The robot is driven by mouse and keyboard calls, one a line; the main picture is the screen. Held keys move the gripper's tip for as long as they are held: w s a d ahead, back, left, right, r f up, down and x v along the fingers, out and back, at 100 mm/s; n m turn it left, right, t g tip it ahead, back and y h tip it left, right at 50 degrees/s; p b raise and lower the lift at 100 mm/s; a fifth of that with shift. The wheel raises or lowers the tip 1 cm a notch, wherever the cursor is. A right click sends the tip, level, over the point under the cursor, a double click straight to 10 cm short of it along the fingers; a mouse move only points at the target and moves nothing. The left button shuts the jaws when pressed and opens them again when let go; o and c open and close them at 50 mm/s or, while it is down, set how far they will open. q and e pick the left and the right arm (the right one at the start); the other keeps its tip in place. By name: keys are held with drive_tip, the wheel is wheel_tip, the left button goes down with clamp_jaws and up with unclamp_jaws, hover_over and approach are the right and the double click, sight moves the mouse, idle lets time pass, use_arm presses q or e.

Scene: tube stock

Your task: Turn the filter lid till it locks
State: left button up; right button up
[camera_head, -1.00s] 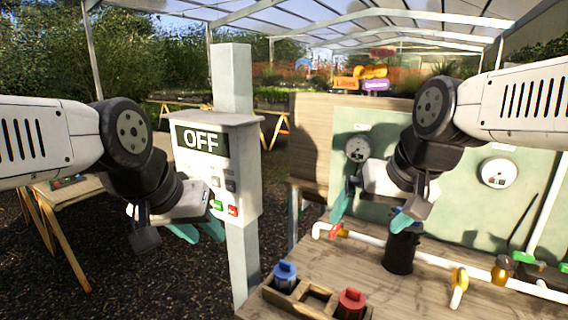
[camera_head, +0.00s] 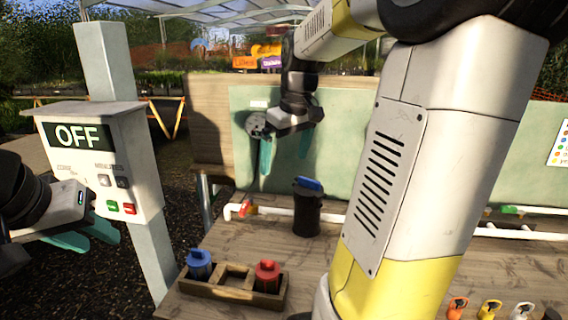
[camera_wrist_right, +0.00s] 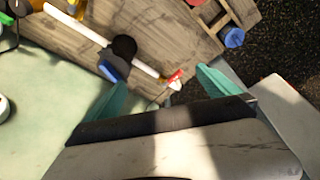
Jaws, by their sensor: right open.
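The black filter housing (camera_head: 306,216) stands upright on the wooden bench, with the filter lid (camera_head: 308,184) and its blue handle on top. The lid also shows in the right wrist view (camera_wrist_right: 112,66), left of centre and beyond the fingertips. My right gripper (camera_head: 269,163) is up and to the left of the lid in the head view, clear of it. Its teal fingers are wide apart and empty in the right wrist view (camera_wrist_right: 156,77). My left gripper (camera_head: 102,244) is at the lower left below the control box, its teal fingers apart and empty, far from the filter.
A control box (camera_head: 98,160) reading OFF stands on a post at left. A wooden holder (camera_head: 217,292) carries a blue cartridge (camera_head: 199,265) and a red cartridge (camera_head: 267,276), its middle slot empty. A white pipe (camera_head: 275,211) with a red valve (camera_head: 247,208) runs behind. My right arm hides the bench's middle.

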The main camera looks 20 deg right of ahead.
sight(309, 179)
drive_tip(key=w+d+f+n+g, duration=0.1)
drive_tip(key=w+d+f, duration=0.1)
drive_tip(key=w+d, duration=0.1)
drive_tip(key=w+d+f+g, duration=0.1)
drive_tip(key=w+d+f, duration=0.2)
drive_tip(key=d, duration=0.1)
drive_tip(key=w+d+f+n, duration=0.1)
drive_tip(key=w+d+f, duration=0.1)
drive_tip(key=w+d, duration=0.2)
drive_tip(key=shift+d+f+n+g+h, duration=0.25)
drive_tip(key=shift+f+n+g+h, duration=0.05)
drive_tip(key=shift+f+g, duration=0.1)
drive_tip(key=shift+w+d+f, duration=0.1)
drive_tip(key=shift+d+f, duration=0.1)
drive_tip(key=shift+f, duration=3.95)
drive_tip(key=c, duration=1.2)
drive_tip(key=o, duration=1.2)
